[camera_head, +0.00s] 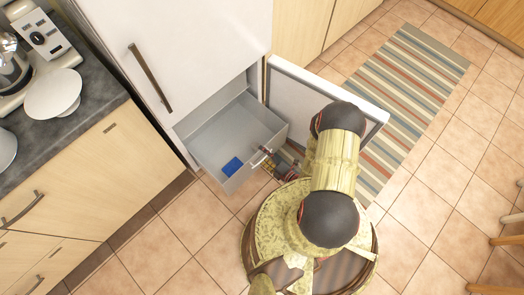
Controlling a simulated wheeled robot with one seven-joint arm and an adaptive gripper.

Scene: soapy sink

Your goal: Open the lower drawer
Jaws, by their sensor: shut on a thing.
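The lower drawer (226,128) is a grey open-topped box at the bottom of the tall white cabinet (190,45). It is pulled out, and its inside shows. A small blue block (232,166) lies on its floor near the front. A short handle (260,158) sits on the drawer's front panel. My gripper (267,160) is at this handle and shut on it. My arm partly hides the gripper's far side, and the fingertips are small in the view.
A white door (330,90) stands open just right of the drawer, close to my arm. A striped rug (405,90) lies behind it. A counter (85,105) with wooden fronts is at left.

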